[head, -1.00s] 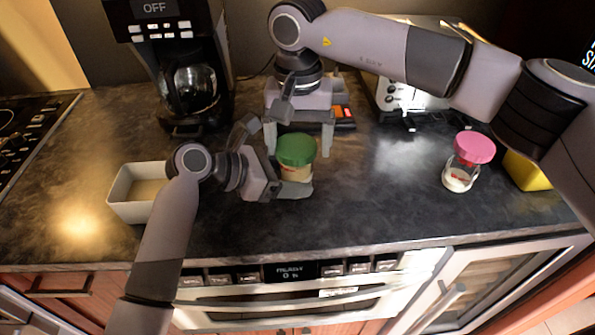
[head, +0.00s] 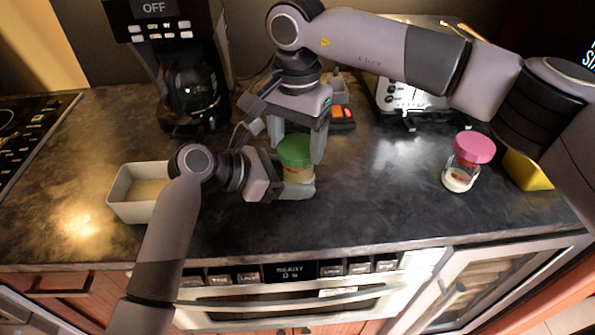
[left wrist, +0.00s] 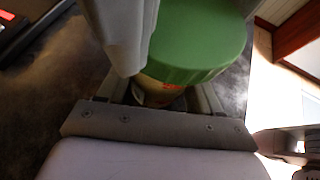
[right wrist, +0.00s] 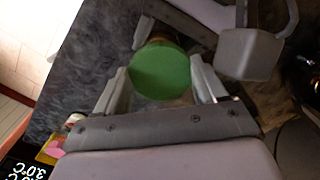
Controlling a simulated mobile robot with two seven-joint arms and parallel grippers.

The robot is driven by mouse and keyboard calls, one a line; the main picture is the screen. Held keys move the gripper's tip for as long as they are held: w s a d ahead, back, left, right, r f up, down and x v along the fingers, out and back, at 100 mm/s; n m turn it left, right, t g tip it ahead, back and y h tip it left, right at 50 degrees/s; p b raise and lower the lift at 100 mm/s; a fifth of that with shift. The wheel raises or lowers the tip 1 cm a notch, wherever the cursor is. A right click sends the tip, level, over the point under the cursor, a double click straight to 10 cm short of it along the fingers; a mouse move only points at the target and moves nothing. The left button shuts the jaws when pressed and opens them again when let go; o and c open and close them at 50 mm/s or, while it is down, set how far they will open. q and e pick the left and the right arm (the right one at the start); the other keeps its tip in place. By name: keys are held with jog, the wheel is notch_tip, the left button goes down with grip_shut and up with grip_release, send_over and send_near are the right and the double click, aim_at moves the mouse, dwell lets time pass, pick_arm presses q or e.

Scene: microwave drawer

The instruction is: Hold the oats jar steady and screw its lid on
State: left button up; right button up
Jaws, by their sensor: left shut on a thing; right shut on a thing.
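The oats jar (head: 298,174) stands on the dark counter with its green lid (head: 294,150) on top. I cannot tell how tightly the lid sits. My left gripper (head: 297,186) is shut around the jar's body, low down. The left wrist view shows the jar body (left wrist: 158,92) between the fingers, under the lid (left wrist: 200,40). My right gripper (head: 295,148) comes from above and behind, its fingers on either side of the lid, shut on it. The right wrist view shows the lid (right wrist: 160,70) between the two fingertips.
A pink-lidded jar (head: 465,165) stands to the right, near a yellow object (head: 527,171). A beige container (head: 122,190) is at left. The coffee maker (head: 175,60) and toaster (head: 400,95) stand behind. The counter between the two jars is clear.

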jog(key=m, duration=1.3)
jog(key=shift+s, duration=0.1)
jog(key=o, duration=1.1)
